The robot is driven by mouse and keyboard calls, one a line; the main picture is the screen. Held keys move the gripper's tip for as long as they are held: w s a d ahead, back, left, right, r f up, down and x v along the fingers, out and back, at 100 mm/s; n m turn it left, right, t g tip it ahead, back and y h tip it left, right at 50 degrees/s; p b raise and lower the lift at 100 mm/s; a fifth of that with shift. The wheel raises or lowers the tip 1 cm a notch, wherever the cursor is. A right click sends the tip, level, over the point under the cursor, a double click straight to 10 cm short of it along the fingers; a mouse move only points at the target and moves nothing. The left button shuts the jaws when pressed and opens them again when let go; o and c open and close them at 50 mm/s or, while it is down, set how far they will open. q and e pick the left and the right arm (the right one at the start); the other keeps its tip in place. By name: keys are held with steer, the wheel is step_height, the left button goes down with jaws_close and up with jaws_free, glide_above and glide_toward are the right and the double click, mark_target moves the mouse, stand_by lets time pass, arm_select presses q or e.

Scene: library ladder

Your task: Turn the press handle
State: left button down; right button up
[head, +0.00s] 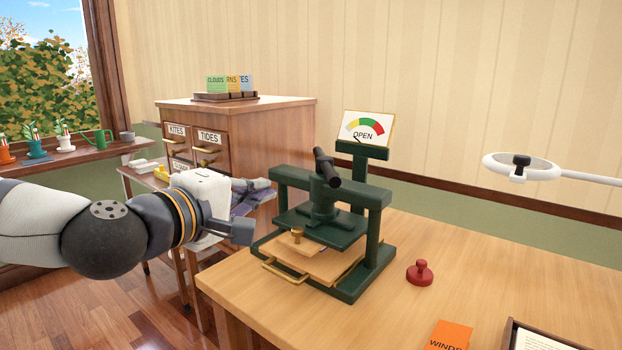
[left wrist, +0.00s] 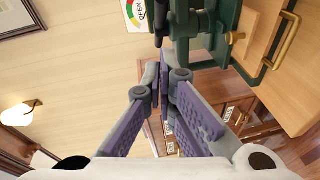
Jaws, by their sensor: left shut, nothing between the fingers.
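The dark green press (head: 381,225) stands on the wooden table, with its black press handle (head: 326,168) on top, a slanted bar with knobbed ends. The handle also shows at the top of the left wrist view (left wrist: 161,22). A gauge (head: 366,127) behind the press reads OPEN. A wooden tray with a brass pull (head: 284,272) sits in the press's base under the raised plate. My left gripper (head: 268,184) is shut and empty, left of the press frame and apart from the handle in the head view. Its fingers meet in the left wrist view (left wrist: 163,78). My right gripper is not in view.
A red knobbed object (head: 420,273) and an orange card (head: 450,335) lie on the table (head: 500,265) right of the press. A ring lamp (head: 520,166) reaches in from the right. A drawer cabinet (head: 270,135) stands behind my left arm.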

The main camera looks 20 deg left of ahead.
arm_select(q)
steer(key=d+b+x, duration=0.3)
steer(key=x, duration=1)
steer(key=shift+s+f, duration=0.2)
steer(key=shift+s, duration=0.1)
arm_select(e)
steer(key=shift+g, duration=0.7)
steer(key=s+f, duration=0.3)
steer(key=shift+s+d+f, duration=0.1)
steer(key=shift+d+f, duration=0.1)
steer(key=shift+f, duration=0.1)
